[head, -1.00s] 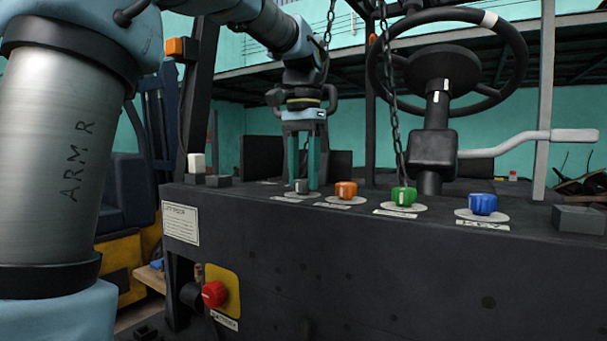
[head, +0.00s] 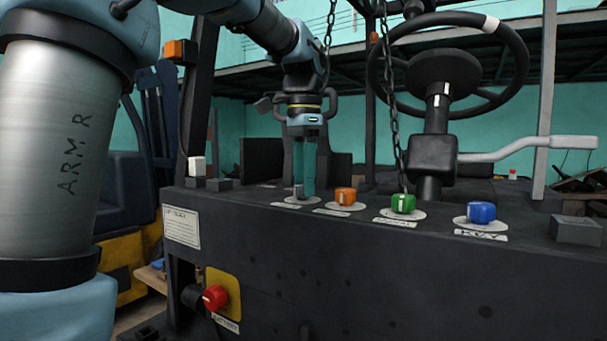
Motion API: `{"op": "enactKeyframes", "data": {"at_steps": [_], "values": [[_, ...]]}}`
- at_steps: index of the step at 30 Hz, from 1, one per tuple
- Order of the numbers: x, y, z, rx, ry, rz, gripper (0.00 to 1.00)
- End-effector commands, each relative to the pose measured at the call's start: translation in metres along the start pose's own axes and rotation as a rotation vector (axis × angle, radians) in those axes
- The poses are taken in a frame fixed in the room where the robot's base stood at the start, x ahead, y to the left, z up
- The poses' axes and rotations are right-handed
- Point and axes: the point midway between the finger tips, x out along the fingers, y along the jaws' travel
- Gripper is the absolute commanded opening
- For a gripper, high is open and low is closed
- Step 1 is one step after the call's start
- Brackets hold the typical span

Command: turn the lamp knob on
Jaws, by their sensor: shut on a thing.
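A row of knobs on round pale plates runs along the top of the dark dashboard (head: 350,257). The leftmost is a grey knob (head: 298,191), mostly hidden by my gripper (head: 304,192). My gripper points straight down, its teal fingers shut on the grey knob. The fingers now show nearly edge on, one mostly behind the other. To the right are an orange knob (head: 346,197), a green knob (head: 403,203) and a blue knob (head: 481,212). The blue knob's label seems to read KEY. The other labels are too small to read, so which knob is the lamp's cannot be told from them.
A steering wheel (head: 492,92) on its column and a pale lever (head: 560,143) stand behind the knobs. A chain (head: 392,120) hangs close to the right of my gripper. A red button (head: 215,297) is on the front panel, and a dark post rises at left.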

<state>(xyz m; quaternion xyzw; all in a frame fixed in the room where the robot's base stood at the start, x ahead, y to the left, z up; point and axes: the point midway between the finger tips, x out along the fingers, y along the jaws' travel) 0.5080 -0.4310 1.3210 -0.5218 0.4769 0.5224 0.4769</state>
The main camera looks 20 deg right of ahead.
Motion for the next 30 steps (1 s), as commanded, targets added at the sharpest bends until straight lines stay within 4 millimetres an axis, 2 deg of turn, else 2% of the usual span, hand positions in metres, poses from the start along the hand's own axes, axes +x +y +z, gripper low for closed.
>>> {"op": "enactKeyframes", "data": {"at_steps": [15,24,30], "values": [[-0.0022,0.0011,-0.0004,0.445,0.003,-0.002,0.00],[-0.0014,0.0018,-0.0005,0.591,0.003,-0.002,0.00],[-0.0011,0.0019,-0.0005,0.629,0.003,-0.002,0.00]]}}
